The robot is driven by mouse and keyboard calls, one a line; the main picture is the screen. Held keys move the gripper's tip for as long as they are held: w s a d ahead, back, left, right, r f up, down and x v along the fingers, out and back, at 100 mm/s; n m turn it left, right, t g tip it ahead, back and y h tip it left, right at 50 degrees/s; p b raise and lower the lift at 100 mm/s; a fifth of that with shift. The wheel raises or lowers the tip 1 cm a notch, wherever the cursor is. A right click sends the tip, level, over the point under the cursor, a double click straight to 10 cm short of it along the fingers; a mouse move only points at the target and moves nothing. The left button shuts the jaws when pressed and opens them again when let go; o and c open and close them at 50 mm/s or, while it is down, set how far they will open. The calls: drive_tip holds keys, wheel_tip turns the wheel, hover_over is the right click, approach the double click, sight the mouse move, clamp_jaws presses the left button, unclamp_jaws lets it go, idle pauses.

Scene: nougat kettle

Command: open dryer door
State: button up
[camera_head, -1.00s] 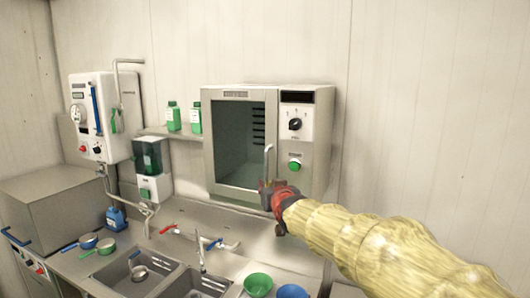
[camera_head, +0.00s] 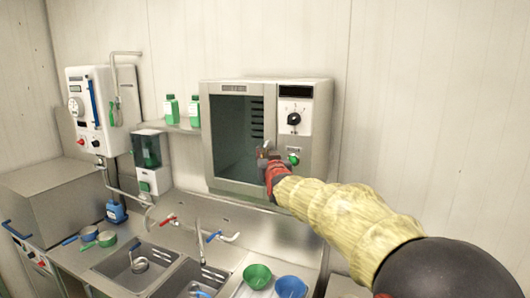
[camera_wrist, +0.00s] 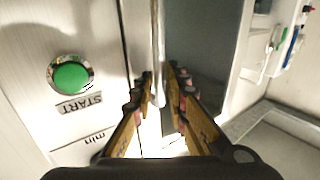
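The dryer (camera_head: 320,125) is a steel cabinet on the back wall with a dark glass door (camera_head: 235,135), which looks shut. Its upright bar handle (camera_wrist: 158,40) is near the door's right edge; in the head view my gripper covers most of it. My gripper (camera_head: 264,153) is at the handle. In the wrist view my gripper's fingers (camera_wrist: 160,88) stand on either side of the bar, with gaps between pads and bar, so it looks open around the handle. The green START button (camera_wrist: 70,75) is to the left there.
The dryer's knob (camera_head: 294,119) and green button (camera_head: 293,159) are right of the door. Below are sinks (camera_head: 135,262), taps (camera_head: 200,240) and green and blue bowls (camera_head: 257,276). Green bottles (camera_head: 172,110) and a dispenser (camera_head: 147,160) are to the left.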

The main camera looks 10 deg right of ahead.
drive_tip(key=shift+w, duration=0.2)
drive_tip(key=shift+c, duration=0.3)
clamp_jaws()
idle(0.4)
